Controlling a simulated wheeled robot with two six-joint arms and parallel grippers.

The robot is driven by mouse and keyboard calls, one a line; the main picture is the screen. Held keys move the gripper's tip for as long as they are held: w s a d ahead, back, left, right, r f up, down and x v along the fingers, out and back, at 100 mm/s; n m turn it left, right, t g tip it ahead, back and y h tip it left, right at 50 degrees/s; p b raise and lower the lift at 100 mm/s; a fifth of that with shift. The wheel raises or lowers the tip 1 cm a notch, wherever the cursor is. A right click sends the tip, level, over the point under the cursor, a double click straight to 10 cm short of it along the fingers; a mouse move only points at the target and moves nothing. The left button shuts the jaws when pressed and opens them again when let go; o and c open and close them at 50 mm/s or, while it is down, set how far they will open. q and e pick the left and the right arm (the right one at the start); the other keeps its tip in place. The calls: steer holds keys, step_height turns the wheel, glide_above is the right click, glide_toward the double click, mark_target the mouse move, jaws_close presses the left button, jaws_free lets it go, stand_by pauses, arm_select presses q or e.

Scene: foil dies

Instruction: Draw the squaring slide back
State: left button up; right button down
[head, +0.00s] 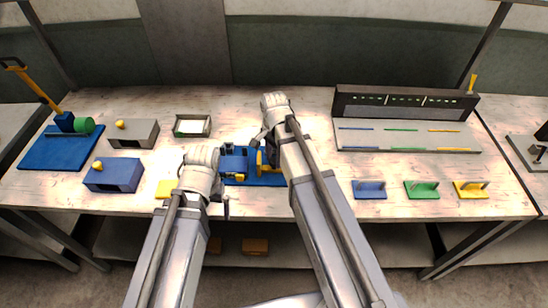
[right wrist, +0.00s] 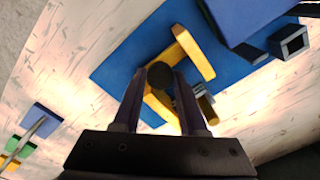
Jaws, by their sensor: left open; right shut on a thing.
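The blue fixture (head: 235,162) stands on its flat blue base (head: 272,181) at the middle of the table. A yellow slide (head: 260,161) stands on the base; the right wrist view shows it as a yellow bracket (right wrist: 185,52) with a dark round knob (right wrist: 160,75). My right gripper (right wrist: 158,88) is shut on the knob, one finger on each side. In the head view my right arm hides much of the fixture's right side. My left gripper (head: 224,206) is open at the front left of the fixture, mostly hidden by its own wrist.
A yellow block (head: 166,188) lies left of my left wrist. A grey box (head: 134,133), a blue box (head: 114,175) and a small tray (head: 192,126) stand at left. Blue, green and yellow handled plates (head: 421,190) sit front right, before a long dark rack (head: 405,103).

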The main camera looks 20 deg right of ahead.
steer(key=d, duration=0.2)
steer(key=s+d, duration=0.1)
steer(key=d, duration=0.1)
steer(key=shift+s, duration=0.1)
stand_by(0.3)
steer(key=shift+c, duration=2.3)
jaws_free()
steer(key=shift+d, duration=0.1)
step_height(320, 180, up, 8)
steer(key=p, duration=0.8)
